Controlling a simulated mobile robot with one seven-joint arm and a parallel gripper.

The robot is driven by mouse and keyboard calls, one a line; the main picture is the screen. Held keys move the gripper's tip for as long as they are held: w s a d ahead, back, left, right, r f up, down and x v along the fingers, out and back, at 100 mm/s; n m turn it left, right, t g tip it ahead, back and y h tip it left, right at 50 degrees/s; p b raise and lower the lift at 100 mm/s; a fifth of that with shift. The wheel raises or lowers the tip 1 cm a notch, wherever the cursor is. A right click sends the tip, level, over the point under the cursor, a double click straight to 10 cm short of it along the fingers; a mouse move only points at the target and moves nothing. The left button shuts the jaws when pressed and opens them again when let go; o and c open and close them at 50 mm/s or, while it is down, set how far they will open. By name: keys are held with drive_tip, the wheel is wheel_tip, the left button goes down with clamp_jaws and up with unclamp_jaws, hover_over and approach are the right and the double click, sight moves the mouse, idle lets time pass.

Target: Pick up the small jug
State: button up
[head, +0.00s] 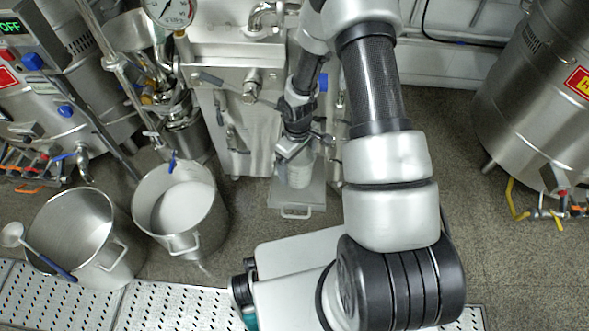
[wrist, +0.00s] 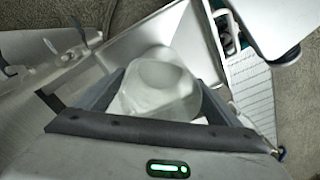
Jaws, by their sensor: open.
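The small jug (head: 299,171), a pale, translucent or whitish vessel, stands on a metal tray-like ledge (head: 290,211) in front of the steel machine in the head view. My gripper (head: 294,150) is just above it and partly hides its top. In the wrist view the small jug (wrist: 158,88) lies between the two dark fingers of my gripper (wrist: 160,80). The fingers are open, one on each side of it. I cannot tell whether either finger touches it. The jug's handle cannot be made out.
Two large steel pots stand on the left: one (head: 181,207) holds white material, and the other (head: 85,235) has a ladle (head: 40,250) over its rim. A steel machine cabinet (head: 240,130) rises close behind the ledge. A steel tank (head: 535,95) stands far right, beyond open floor.

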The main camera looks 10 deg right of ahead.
drive_tip(key=shift+r, duration=0.1)
drive_tip(key=c, duration=1.3)
